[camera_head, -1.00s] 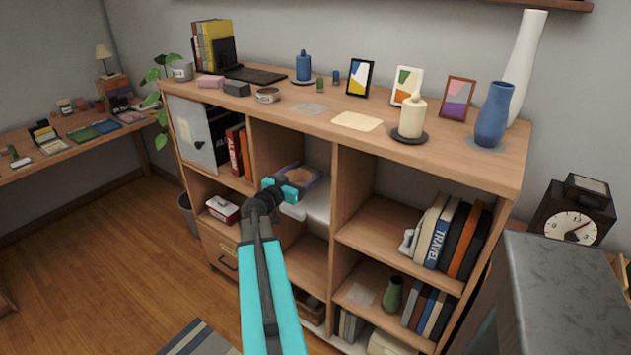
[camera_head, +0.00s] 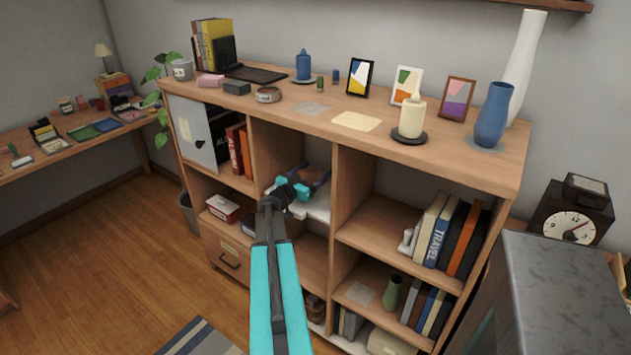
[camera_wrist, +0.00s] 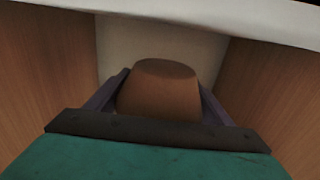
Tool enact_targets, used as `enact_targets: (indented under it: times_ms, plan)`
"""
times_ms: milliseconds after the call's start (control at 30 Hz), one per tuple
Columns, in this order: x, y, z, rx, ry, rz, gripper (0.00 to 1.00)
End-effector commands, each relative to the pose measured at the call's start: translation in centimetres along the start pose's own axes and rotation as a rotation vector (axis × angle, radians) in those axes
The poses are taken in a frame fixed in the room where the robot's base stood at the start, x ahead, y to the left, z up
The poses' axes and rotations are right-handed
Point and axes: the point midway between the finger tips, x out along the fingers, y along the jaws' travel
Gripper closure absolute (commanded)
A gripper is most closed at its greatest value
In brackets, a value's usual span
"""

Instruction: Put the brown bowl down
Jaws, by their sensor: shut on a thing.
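The brown bowl (camera_wrist: 158,92) sits between the two fingers of my gripper (camera_wrist: 163,80) in the wrist view, with a finger close on each side. My gripper is shut on it. In the head view my gripper (camera_head: 309,177) reaches into the upper middle compartment of the wooden shelf unit (camera_head: 341,150), just above a white surface (camera_head: 318,207). The bowl cannot be made out there, hidden by my gripper. Whether its base touches the white surface cannot be told.
Compartment walls (camera_wrist: 45,85) stand close on both sides in the wrist view. Red and orange books (camera_head: 240,150) are in the compartment to the left. Books (camera_head: 455,235) and a small white figure (camera_head: 408,240) are to the right. The unit's top holds candles, frames and vases.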

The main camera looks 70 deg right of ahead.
Motion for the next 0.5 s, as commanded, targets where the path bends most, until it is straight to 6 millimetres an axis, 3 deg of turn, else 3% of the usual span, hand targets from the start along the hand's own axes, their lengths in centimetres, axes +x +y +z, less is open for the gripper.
enact_targets:
  times_ms: [500]
  plan:
    - [0.4,0.0,3.6,-0.001,0.0,0.001,0.48]
